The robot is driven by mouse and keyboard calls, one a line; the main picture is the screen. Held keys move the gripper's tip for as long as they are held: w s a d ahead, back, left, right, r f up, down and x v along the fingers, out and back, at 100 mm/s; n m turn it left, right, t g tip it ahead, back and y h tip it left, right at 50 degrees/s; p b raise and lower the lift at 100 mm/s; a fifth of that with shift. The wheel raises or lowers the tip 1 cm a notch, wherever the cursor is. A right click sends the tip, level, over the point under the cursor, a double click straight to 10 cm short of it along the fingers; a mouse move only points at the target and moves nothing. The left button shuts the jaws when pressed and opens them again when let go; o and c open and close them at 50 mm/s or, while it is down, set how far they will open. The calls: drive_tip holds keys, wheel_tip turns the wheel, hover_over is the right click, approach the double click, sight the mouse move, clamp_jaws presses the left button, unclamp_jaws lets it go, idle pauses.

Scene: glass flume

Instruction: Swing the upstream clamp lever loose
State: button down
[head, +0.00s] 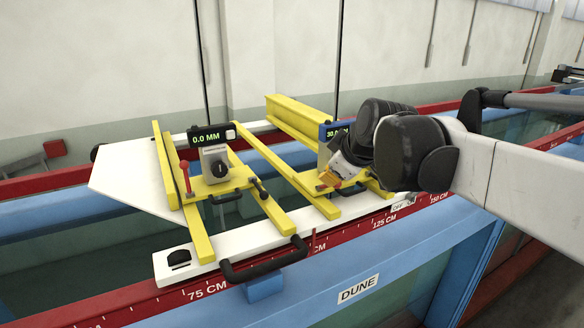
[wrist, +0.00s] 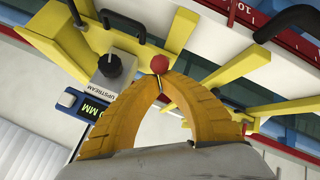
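In the wrist view, the upstream clamp lever shows as a round red knob (wrist: 158,63) at the tips of my gripper (wrist: 161,79). The orange fingers arch together and look closed around the lever just below the knob; its stem is mostly hidden. The upstream gauge (wrist: 115,70), labelled UPSTREAM, with a black dial and a display, stands to the left of the fingers. In the head view, my gripper (head: 329,180) is low beside the right-hand gauge, whose blue-framed display (head: 328,131) is partly covered by my wrist. The lever is not clear there.
A second gauge (head: 213,160) reading 0.0 MM stands to the left, with its own red-knobbed lever (head: 185,172). Yellow rails (head: 272,210) and a black front handle (head: 265,268) surround the carriage. The red scale rail (head: 330,243) runs along the flume's near edge.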

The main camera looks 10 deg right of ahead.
drive_tip(key=shift+s+d+f+t, duration=0.15)
drive_tip(key=shift+s+f+t, duration=0.15)
drive_tip(key=shift+f+t, duration=0.15)
drive_tip(key=shift+s+b, duration=0.15)
drive_tip(key=shift+b, duration=0.25)
drive_tip(key=shift+s+f, duration=0.1)
drive_tip(key=shift+f, duration=0.05)
